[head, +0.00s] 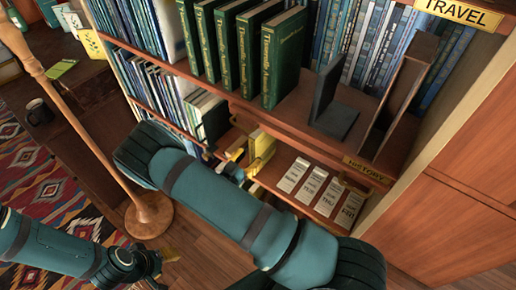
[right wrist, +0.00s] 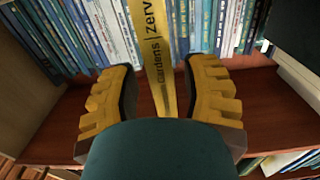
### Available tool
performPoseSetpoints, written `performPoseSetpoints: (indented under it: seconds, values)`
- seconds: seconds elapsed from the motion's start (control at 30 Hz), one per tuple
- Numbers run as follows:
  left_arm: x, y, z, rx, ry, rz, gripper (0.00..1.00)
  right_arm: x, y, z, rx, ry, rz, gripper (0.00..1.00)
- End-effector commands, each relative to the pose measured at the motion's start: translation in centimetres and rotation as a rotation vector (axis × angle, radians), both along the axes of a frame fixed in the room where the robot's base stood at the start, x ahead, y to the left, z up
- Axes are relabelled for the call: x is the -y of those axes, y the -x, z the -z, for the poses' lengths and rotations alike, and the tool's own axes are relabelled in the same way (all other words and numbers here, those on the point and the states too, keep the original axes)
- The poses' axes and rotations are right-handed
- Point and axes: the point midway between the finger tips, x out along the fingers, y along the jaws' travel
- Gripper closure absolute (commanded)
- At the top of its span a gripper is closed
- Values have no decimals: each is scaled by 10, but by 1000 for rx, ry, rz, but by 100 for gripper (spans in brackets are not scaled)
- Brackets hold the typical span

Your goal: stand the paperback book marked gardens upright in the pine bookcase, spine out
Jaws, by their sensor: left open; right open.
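The yellow gardens paperback (right wrist: 160,60) stands upright on a shelf in the right wrist view, its lettered spine facing the camera. My right gripper (right wrist: 165,88) is open, with one yellow-padded finger on each side of the spine and gaps between. In the head view my right gripper (head: 248,156) is at the lower shelf, partly hidden by my arm; yellow book and yellow fingers are hard to tell apart there. The bookcase (head: 296,112) fills the right side. My left gripper (head: 166,267) is open and empty, low above the floor at bottom left.
Green books (head: 283,55) and a dark bookend (head: 335,105) stand on the shelf above. Several pale labelled booklets (head: 312,188) lie right of the right gripper. A lamp stand (head: 150,212) rises from the floor at left. Blue books (right wrist: 215,25) stand behind the paperback.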

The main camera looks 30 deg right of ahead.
Motion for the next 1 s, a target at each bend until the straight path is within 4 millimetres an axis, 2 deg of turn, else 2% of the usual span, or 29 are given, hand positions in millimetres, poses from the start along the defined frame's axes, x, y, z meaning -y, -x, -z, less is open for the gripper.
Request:
performPoseSetpoints:
  seconds: [0.1,0.23,0.37,0.5,0.63,0.73,0.87,1.0]
  values:
    - [0,0,-2,-1,0,0,53,-22,9,0,-1,-1,-3,54]
    - [0,1,-2,-2,0,1,53,-39,16,0,-1,-1,-1,54]
    - [0,1,-3,-2,0,1,53,-48,20,0,-1,-1,-1,54]
    - [0,1,-3,-2,0,1,53,-45,20,11,-58,-62,-28,54]
    - [0,1,-3,-2,0,1,53,-40,18,42,-206,-243,-119,54]
    - [0,1,-3,-2,0,1,53,-47,24,70,-354,-438,-226,54]
    - [0,1,-3,-2,0,1,53,-71,42,94,-537,-689,-390,54]
    - [0,1,-3,-2,0,1,53,-106,71,97,-714,-928,-598,54]
